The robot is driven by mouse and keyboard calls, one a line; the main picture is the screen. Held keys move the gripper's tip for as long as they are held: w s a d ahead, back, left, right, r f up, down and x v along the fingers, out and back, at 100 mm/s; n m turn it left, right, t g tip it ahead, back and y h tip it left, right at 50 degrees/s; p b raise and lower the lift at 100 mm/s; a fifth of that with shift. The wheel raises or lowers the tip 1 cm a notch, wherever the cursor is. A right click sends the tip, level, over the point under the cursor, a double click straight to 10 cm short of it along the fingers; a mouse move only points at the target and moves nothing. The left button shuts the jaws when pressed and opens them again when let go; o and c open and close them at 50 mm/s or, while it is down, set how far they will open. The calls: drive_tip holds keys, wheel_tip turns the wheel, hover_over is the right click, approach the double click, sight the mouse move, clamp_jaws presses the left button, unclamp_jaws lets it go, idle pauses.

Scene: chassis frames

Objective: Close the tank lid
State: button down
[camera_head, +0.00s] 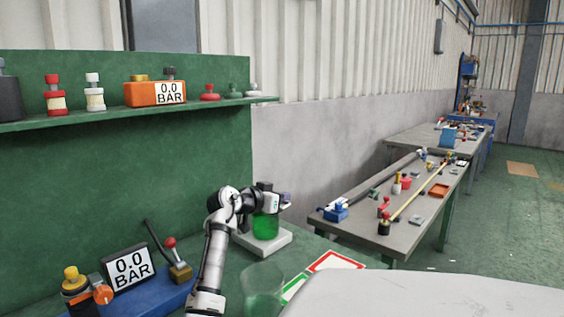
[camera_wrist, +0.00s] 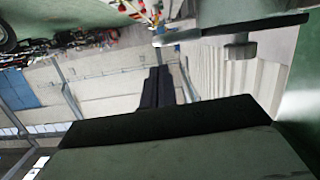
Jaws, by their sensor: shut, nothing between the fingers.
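A green, see-through tank (camera_head: 265,226) stands on a white base (camera_head: 280,243) on the green bench, partly behind my wrist. A dark piece (camera_head: 265,186) shows above my wrist over the tank; I cannot tell whether it is the lid. My gripper (camera_head: 286,200) is beside the tank's upper part, at its right. In the wrist view my two dark fingers (camera_wrist: 157,88) are together with nothing between them. A grey plate-like part with a short knob (camera_wrist: 240,48) hangs close by in the wrist view; it may be the lid. Contact with it cannot be told.
A clear cylinder (camera_head: 262,293) stands in front on the bench, near red and green framed cards (camera_head: 335,262). A blue unit (camera_head: 135,300) with a gauge and valves is at left. A shelf (camera_head: 130,117) with fittings runs behind. A cluttered table (camera_head: 400,235) stands at right.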

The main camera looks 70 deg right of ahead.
wheel_tip(320, 180, up, 18)
idle(0.3)
